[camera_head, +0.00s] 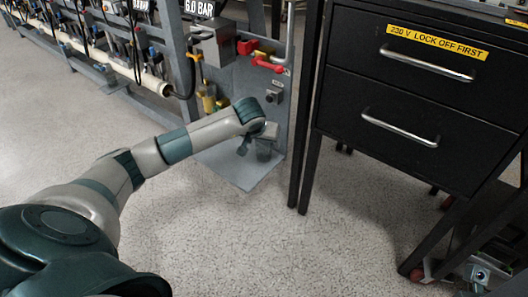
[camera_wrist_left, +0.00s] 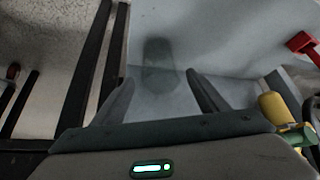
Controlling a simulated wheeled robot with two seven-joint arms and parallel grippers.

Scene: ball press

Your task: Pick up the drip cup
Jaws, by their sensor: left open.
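The drip cup (camera_head: 264,153) looks like a small grey, see-through cup at the grey metal panel, above its bottom plate, partly hidden by my gripper. In the left wrist view the cup (camera_wrist_left: 159,62) shows as a dark, rounded, translucent shape, just ahead of and between the fingertips. My left gripper (camera_head: 255,146) is at the end of the outstretched left arm, close to the cup. Its two fingers (camera_wrist_left: 161,80) are spread, with nothing gripped. I cannot tell whether a finger touches the cup. My right gripper is not in view.
The grey panel (camera_head: 285,105) carries a red lever (camera_head: 267,65) and brass fittings (camera_head: 208,98) close to my left gripper. A black drawer cabinet (camera_head: 395,95) stands just right, its legs near the panel. A pipe rack (camera_head: 100,45) runs along the back left. The speckled floor in front is clear.

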